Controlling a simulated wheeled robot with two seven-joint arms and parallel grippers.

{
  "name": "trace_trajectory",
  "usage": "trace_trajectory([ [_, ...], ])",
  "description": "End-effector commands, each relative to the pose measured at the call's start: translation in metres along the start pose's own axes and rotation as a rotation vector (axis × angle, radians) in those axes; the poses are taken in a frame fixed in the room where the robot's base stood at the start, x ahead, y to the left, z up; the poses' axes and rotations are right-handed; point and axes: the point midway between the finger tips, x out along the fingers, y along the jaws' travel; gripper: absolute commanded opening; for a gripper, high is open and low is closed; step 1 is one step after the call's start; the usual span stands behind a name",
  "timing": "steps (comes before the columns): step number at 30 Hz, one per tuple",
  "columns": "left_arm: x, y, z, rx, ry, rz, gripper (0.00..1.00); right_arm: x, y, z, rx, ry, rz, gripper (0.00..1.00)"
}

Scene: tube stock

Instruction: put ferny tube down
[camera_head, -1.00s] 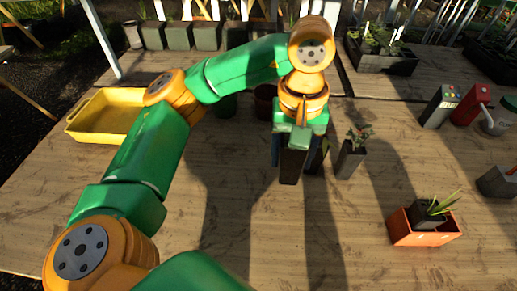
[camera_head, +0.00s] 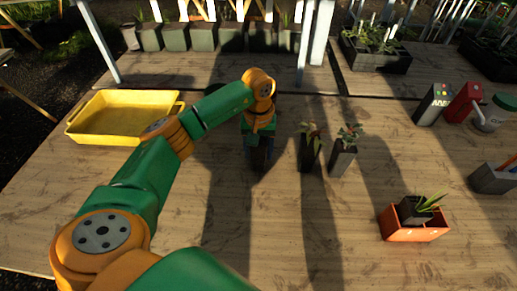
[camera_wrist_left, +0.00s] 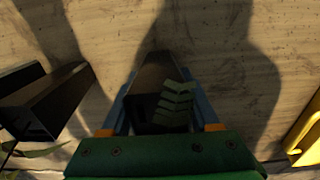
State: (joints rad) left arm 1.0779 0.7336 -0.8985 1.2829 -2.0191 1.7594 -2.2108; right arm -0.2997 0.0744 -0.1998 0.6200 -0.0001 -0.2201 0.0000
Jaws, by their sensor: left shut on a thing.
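My left gripper (camera_head: 260,138) is low over the middle of the table, right of the yellow tray. It is shut on a dark square tube (camera_head: 258,157), which is mostly hidden behind the fingers. In the left wrist view the held tube (camera_wrist_left: 155,75) sits between the two fingers (camera_wrist_left: 163,115), with a segmented green fern leaf (camera_wrist_left: 177,104) at its near end. I cannot tell whether its bottom touches the table. My right gripper is not in view.
Two dark planted tubes, one with reddish-green leaves (camera_head: 310,152) and another (camera_head: 342,158), stand just right of the gripper. A yellow tray (camera_head: 122,118) lies left. An orange planter (camera_head: 414,230) holds a potted plant at front right. The front middle is clear.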

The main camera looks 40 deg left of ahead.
Motion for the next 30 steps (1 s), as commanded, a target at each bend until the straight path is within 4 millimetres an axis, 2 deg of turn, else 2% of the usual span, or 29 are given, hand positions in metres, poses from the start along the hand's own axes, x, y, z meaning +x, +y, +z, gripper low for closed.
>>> trace_trajectory([
  [3,0.004,0.000,0.000,0.000,0.001,0.000,0.00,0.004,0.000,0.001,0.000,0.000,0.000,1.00],
  [4,0.004,0.000,0.000,0.000,0.000,0.000,0.64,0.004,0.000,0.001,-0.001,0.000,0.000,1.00],
  [7,0.003,0.000,0.000,0.000,0.000,0.000,0.91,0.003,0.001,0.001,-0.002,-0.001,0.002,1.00],
  [15,0.002,0.000,0.000,0.000,0.000,0.000,0.91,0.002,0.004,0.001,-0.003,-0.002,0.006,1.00],
  [17,-0.002,0.000,0.000,0.000,0.000,0.000,0.91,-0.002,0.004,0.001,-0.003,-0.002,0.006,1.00],
  [19,-0.007,0.000,-0.001,0.000,0.002,0.001,0.91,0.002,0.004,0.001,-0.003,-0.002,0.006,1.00],
  [27,-0.073,0.001,-0.001,-0.001,0.005,0.003,0.91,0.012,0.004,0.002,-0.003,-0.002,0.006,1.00],
  [30,-0.096,0.001,-0.001,-0.002,0.004,0.003,0.91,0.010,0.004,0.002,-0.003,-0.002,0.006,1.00],
])
